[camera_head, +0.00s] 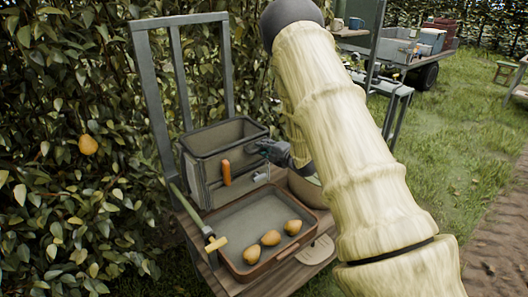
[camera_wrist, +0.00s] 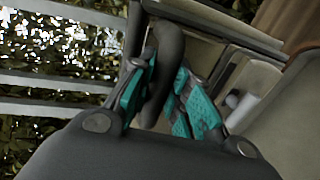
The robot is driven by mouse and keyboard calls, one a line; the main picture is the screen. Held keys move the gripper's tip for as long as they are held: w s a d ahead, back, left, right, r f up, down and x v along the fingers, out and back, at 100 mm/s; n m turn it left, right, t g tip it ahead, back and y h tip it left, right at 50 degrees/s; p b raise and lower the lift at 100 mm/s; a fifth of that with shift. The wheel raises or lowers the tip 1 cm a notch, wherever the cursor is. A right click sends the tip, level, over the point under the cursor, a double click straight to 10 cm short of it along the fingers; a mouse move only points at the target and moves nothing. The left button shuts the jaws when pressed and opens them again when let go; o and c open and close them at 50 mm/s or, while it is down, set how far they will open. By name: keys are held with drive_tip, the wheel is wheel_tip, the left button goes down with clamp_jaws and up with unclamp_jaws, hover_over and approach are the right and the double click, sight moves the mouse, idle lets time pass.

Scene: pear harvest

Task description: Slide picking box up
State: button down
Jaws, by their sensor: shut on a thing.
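The picking box (camera_head: 208,170) is a grey, open-topped box with a dark rim and an orange grip on its front. It stands upright on the wooden bench, against the metal frame, behind the shallow tray. My gripper (camera_head: 266,148) is at the box's right side, close to the rim. In the wrist view my gripper (camera_wrist: 168,98) has its teal-padded fingers on both sides of a dark curved bar of the picking box (camera_wrist: 170,55), shut on it. The box's bottom and far side are partly hidden.
A shallow brown-rimmed tray (camera_head: 240,272) with three pears (camera_head: 270,238) lies in front of the box. A metal frame (camera_head: 146,100) stands behind, beside the leafy hedge (camera_head: 60,190). A loaded cart (camera_head: 430,60) stands at back right.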

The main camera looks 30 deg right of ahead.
wheel_tip(320, 180, up, 19)
drive_tip(key=p, duration=0.2)
drive_tip(key=shift+w, duration=0.1)
drive_tip(key=c, duration=1.3)
unclamp_jaws()
drive_tip(key=shift+f, duration=0.1)
drive_tip(key=shift+s, duration=0.2)
drive_tip(key=v, duration=1.2)
